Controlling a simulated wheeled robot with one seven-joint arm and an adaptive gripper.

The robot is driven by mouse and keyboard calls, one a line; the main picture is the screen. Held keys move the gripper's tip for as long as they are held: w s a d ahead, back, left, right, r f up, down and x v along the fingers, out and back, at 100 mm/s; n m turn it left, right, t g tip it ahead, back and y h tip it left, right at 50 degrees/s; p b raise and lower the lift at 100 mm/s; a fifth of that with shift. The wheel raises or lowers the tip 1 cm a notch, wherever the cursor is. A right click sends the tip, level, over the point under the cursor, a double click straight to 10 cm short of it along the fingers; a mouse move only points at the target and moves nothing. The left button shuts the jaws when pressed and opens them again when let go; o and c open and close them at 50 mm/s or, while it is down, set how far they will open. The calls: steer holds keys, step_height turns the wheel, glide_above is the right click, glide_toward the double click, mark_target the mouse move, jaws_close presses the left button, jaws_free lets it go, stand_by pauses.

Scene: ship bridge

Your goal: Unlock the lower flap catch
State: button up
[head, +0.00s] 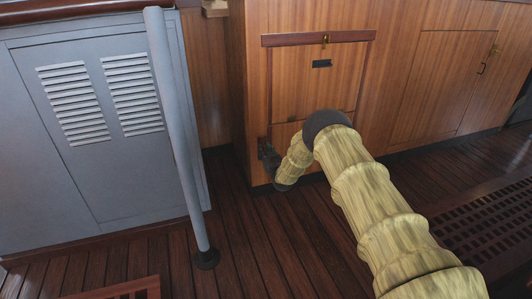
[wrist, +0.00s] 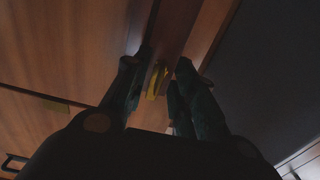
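A small yellow brass catch (wrist: 157,80) shows in the wrist view, on a reddish wood strip. My gripper (wrist: 160,74) has one dark finger on each side of it. The fingers look open, with narrow dark gaps beside the catch; touching is hard to tell. In the head view my gripper (head: 268,153) is low at the left edge of the wooden cabinet front (head: 345,95), and the catch there is hidden. The lower flap is largely hidden behind my arm. An upper brass catch (head: 324,40) sits on the dark rail above the upper panel.
A grey louvred cabinet (head: 60,150) and a slanted grey post (head: 178,130) stand to the left. A wooden door (head: 445,85) is at the right. The plank floor (head: 240,240) between the post and my arm is clear. A floor grating (head: 490,220) lies at right.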

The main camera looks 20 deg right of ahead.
steer(key=shift+s, duration=0.1)
steer(key=s, duration=1.1)
steer(key=shift+s+d, duration=0.2)
steer(key=shift+s, duration=0.2)
